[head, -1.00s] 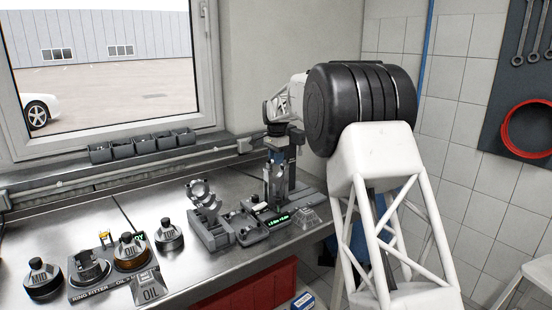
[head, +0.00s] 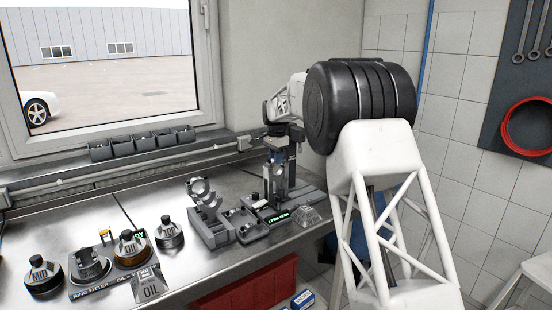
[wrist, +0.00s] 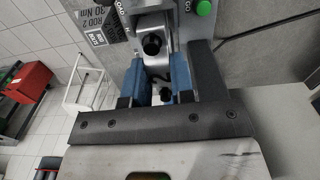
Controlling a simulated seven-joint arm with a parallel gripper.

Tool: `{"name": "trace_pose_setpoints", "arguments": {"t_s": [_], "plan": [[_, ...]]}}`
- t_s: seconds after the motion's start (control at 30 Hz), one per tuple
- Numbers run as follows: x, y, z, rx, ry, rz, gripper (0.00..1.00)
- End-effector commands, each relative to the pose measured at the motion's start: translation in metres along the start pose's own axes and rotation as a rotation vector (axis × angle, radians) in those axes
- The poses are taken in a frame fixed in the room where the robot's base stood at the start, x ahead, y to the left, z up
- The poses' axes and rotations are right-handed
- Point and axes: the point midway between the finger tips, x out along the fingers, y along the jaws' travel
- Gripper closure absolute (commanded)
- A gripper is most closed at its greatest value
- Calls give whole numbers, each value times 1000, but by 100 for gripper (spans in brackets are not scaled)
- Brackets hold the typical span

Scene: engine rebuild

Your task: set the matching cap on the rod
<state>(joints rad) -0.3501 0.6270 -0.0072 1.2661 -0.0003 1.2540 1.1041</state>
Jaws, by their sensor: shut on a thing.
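In the wrist view my gripper (wrist: 158,82) has its two blue finger pads shut on a grey metal piece (wrist: 157,62), with a dark round hole just beyond it. I cannot tell whether this piece is the cap or part of the rod. In the head view my gripper (head: 276,160) points down over a bench station at the right end of the bench, and the piece is mostly hidden between the fingers.
A "ROD 2 30 Nm" label (wrist: 95,28) and a green button (wrist: 204,8) flank the piece. A grey tray (head: 243,224), a lit display (head: 279,218) and a clear block (head: 308,217) are close by.

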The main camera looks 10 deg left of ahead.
Motion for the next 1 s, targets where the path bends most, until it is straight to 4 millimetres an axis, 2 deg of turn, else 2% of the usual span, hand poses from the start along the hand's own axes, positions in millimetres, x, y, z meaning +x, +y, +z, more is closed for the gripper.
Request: {"name": "trace_pose_setpoints", "arguments": {"t_s": [0.17,0.2,0.37,0.57,0.7,1.0], "plan": [[1,0,0,0,-1,1,100],[1,0,0,0,-1,1,72],[1,0,0,0,-1,1,48],[1,0,0,0,-1,1,47],[1,0,0,0,-1,1,26],[1,0,0,0,-1,1,26]]}}
